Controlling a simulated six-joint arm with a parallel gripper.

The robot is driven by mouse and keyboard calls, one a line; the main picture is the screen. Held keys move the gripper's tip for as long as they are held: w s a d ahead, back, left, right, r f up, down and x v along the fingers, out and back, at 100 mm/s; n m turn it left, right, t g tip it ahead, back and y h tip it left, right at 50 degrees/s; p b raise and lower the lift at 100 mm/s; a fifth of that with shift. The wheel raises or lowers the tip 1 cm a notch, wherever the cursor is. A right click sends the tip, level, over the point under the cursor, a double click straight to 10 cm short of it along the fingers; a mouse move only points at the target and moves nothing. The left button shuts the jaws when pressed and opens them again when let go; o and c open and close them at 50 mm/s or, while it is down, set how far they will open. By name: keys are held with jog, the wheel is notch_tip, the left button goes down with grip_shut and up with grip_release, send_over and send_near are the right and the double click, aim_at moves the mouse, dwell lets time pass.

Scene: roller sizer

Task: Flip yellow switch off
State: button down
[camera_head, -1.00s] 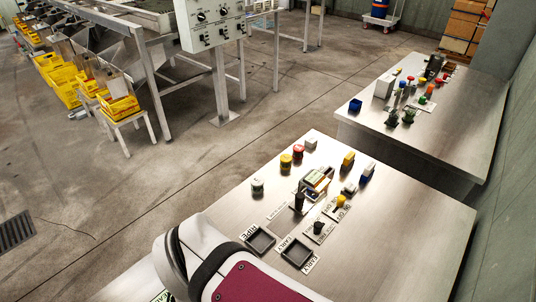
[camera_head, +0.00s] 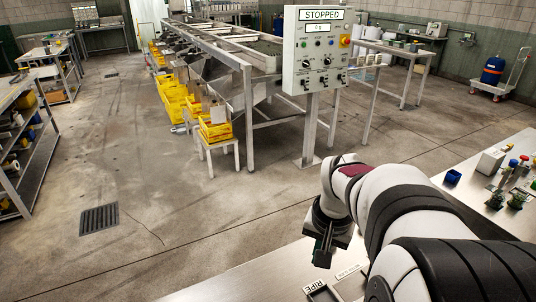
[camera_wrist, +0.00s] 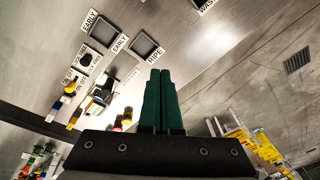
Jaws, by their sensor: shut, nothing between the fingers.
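The yellow switch (camera_wrist: 70,88) is small at the left of the wrist view, on the steel table beside white ON/OFF style labels. I cannot make out its lever position. In the head view now it is out of sight. My gripper (camera_head: 322,260) hangs over the table's far left edge in the head view, with its fingers pointing down. In the wrist view my gripper's green fingers (camera_wrist: 160,75) are together, with nothing between them, well apart from the switch.
Dark trays (camera_wrist: 147,45) with EARLY and RIPE labels and a black knob (camera_wrist: 86,60) lie on the table (camera_wrist: 50,30). A control panel (camera_head: 319,50) reading STOPPED stands behind, by the sizer. Yellow crates (camera_head: 215,130) stand on its left.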

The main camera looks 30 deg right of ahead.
jog(key=s+d+f+m+h, duration=0.1)
jog(key=s+d+f, duration=0.2)
jog(key=d, duration=0.7)
jog(key=s+d+f+m+h, duration=0.1)
jog(key=s+d+f+m, duration=0.1)
jog(key=d, duration=0.8)
jog(key=s+d+f+m+h, duration=0.1)
jog(key=s+d+f, duration=0.3)
jog(key=d, duration=0.6)
jog(key=shift+d+f+m+g, duration=0.3)
jog(key=shift+d+f, duration=0.05)
jog(key=shift+f, duration=0.1)
jog(key=shift+s, duration=0.1)
jog(key=x, duration=1)
jog(key=shift+a, duration=0.15)
jog(key=shift+a, duration=1.75)
